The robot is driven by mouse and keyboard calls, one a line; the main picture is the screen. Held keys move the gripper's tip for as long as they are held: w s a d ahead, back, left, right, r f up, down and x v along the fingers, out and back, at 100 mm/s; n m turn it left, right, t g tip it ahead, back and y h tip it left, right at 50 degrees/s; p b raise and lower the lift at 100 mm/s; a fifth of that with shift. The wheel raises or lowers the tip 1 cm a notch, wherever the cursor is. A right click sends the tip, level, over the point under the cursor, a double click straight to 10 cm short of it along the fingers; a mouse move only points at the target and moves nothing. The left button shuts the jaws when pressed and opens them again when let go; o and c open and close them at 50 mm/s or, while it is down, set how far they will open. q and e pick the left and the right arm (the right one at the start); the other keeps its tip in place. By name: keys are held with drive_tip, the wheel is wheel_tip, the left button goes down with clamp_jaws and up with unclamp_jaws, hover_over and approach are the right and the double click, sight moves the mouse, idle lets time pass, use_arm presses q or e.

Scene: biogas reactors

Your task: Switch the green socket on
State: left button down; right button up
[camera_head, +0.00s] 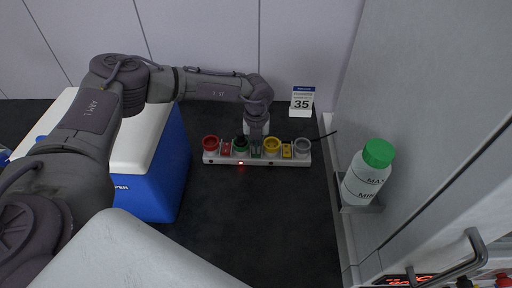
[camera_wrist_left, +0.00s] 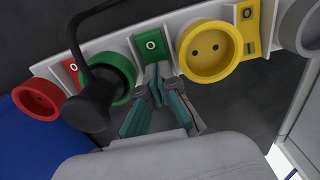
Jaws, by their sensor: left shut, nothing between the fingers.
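A white power strip (camera_head: 310,158) with red, green, yellow and grey sockets lies on the dark worktop. The green socket (camera_head: 239,143) is left of my left gripper; in the wrist view its ring (camera_wrist_left: 121,72) is partly covered by a black plug-like piece (camera_wrist_left: 92,100) with a cable. The green switch (camera_wrist_left: 150,45), marked "O", sits between the green and yellow sockets. My left gripper (camera_head: 256,152) is shut and empty, pointing down at the strip. In the wrist view its fingertips (camera_wrist_left: 156,78) are at the green switch's lower end; I cannot tell whether they touch it.
A blue and white cooler box (camera_head: 150,180) stands left of the strip. A green-capped bottle (camera_head: 366,180) is in a holder on the right wall. A red light (camera_head: 241,163) glows on the strip's front. Worktop before it is clear.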

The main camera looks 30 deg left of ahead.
use_arm(q)
drive_tip(key=shift+r+p, duration=2.45)
drive_tip(key=shift+r, duration=0.9)
drive_tip(key=shift+f, duration=0.1)
